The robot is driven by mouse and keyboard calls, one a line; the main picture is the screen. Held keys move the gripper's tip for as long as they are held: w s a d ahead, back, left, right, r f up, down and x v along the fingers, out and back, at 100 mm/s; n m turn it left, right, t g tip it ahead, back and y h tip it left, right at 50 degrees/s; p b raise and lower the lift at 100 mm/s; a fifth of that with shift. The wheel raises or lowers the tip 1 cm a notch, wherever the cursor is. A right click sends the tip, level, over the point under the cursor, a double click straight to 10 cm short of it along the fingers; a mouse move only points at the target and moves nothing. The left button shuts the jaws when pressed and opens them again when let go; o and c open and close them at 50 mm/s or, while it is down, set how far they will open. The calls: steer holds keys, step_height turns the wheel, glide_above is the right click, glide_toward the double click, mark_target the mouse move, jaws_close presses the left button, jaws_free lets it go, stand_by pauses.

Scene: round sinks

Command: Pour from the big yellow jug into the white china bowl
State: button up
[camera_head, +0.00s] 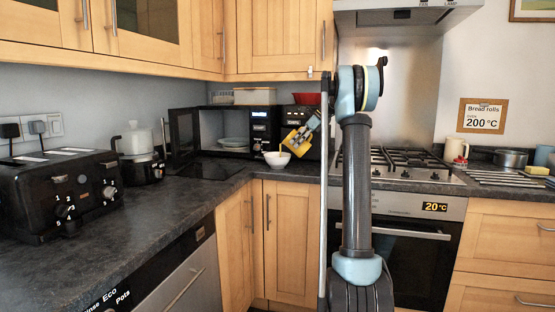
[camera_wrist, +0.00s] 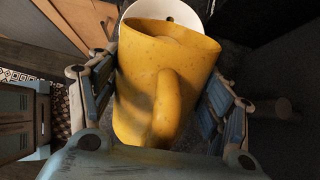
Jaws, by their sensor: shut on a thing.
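The big yellow jug (camera_wrist: 135,75) fills the middle of the wrist view, its handle towards the camera. My gripper (camera_wrist: 165,95) has one finger on each side and is shut on it. In the head view the jug (camera_head: 298,148) shows as a small yellow patch, partly hidden by my gripper (camera_head: 302,134), and looks tilted. The white china bowl (camera_head: 277,159) stands on the dark worktop, just below and left of the jug. In the wrist view the bowl (camera_wrist: 160,9) shows beyond the jug's rim, which hides part of it. I cannot see any flow.
An open microwave (camera_head: 260,127) with plates stands behind the bowl. A toaster (camera_head: 60,185) and a coffee maker (camera_head: 137,150) are at the left. A gas hob (camera_head: 400,165) lies right of the bowl, behind my arm. The worktop (camera_head: 150,215) at the front left is clear.

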steer(key=shift+a+f+g+h, duration=0.15)
steer(key=shift+f+h, duration=0.1)
steer(key=shift+h, duration=0.45)
steer(key=shift+a+f+g+h, duration=0.15)
steer(key=shift+f+h, duration=0.1)
steer(key=shift+h, duration=0.45)
stand_by(2.8)
steer(key=shift+w+a+r+g+h, duration=0.1)
steer(key=shift+r+g+h, duration=0.3)
steer(key=shift+h, duration=0.4)
stand_by(1.0)
steer(key=shift+a, duration=0.15)
stand_by(0.4)
steer(key=shift+d, duration=0.3)
steer(key=shift+d+f+t+y, duration=0.15)
steer(key=shift+f+t+y, duration=0.25)
steer(key=shift+y, duration=0.4)
steer(key=shift+r+y, duration=0.3)
steer(key=shift+y, duration=0.6)
steer(key=shift+t, duration=0.3)
